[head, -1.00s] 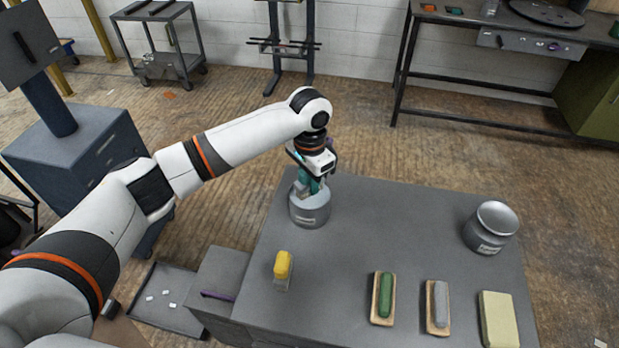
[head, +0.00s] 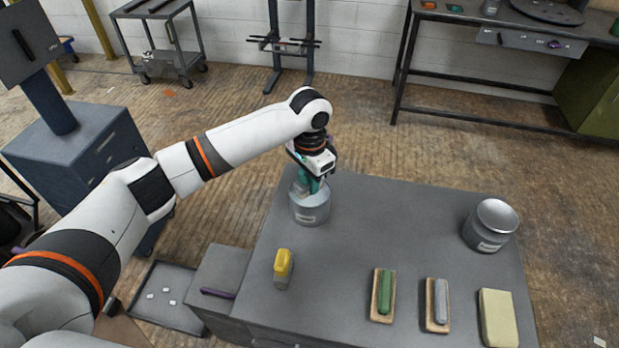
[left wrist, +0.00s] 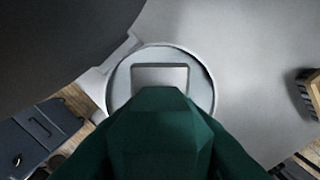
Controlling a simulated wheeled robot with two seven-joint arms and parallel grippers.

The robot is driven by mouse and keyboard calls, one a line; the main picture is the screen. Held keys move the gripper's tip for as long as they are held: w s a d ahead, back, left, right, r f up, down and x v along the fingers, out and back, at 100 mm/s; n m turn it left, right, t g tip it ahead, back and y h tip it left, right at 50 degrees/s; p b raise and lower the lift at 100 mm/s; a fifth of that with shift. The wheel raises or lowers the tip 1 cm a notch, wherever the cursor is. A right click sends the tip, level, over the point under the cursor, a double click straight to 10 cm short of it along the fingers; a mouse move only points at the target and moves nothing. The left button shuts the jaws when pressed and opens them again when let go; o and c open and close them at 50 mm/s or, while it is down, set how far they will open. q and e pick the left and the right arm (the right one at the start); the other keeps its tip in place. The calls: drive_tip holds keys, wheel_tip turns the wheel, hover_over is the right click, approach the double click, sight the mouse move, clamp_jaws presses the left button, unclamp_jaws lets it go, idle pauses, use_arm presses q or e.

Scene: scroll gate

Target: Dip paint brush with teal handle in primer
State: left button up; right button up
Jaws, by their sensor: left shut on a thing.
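My left gripper (head: 314,178) is shut on the teal-handled paint brush (head: 312,185) above the grey can (head: 311,213) at the far left corner of the table. The brush points down into the can's open top. In the left wrist view the dark teal handle (left wrist: 165,130) fills the lower middle, and a pale flat brush end (left wrist: 160,76) shows within the can's round rim (left wrist: 211,88). How deep the bristles reach, and whether they touch the primer, I cannot tell. The can's label is too small to read. My right gripper is not in view.
A second grey can (head: 490,226) stands at the table's right side. A yellow-topped item (head: 283,264), a green block brush (head: 386,292), a grey one (head: 440,300) and a pale yellow block (head: 498,318) lie along the near side. The table's middle (head: 390,225) is clear.

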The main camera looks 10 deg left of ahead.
use_arm(q)
drive_tip(key=shift+f+p, duration=0.15)
drive_tip(key=shift+p, duration=0.35)
idle(1.8)
drive_tip(key=shift+s, duration=0.1)
wheel_tip(320, 180, up, 7)
drive_tip(key=p, duration=0.8)
drive_tip(key=shift+p, duration=0.35)
idle(0.4)
